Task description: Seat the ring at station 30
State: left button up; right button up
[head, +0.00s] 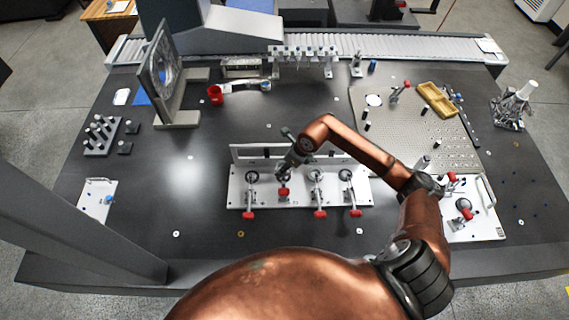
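A white fixture plate (300,201) lies in the middle of the table, with a row of several red-handled toggle clamps and a raised back wall. I cannot read a station number on it. A small brass-coloured ring (240,233) lies flat on the dark table in front of the plate; I cannot tell if it is the task's ring. My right arm reaches in from the lower right, and its gripper (291,160) is over the plate's back edge near the second clamp from the left. Its fingers are too small and dark to tell what they hold. My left gripper is not in view.
A perforated plate (405,125) with a yellow tray (437,100) is at the back right. A white clamp plate (475,225) is at the right. An upright frame (160,80) and a pin block (100,140) stand at left. The left-centre table is mostly clear.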

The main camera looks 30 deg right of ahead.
jog(key=shift+f+b, duration=1.1)
jog(key=shift+f, duration=0.85)
jog(key=shift+f+b, duration=0.5)
jog(key=shift+f, duration=0.15)
dwell(0.4)
jog(key=o, duration=1.6)
jog(key=shift+o, duration=0.2)
jog(key=shift+f, duration=0.1)
jog(key=shift+s+r, duration=0.1)
jog(key=shift+r, duration=0.4)
jog(key=v, duration=1.1)
jog(key=shift+d, duration=0.3)
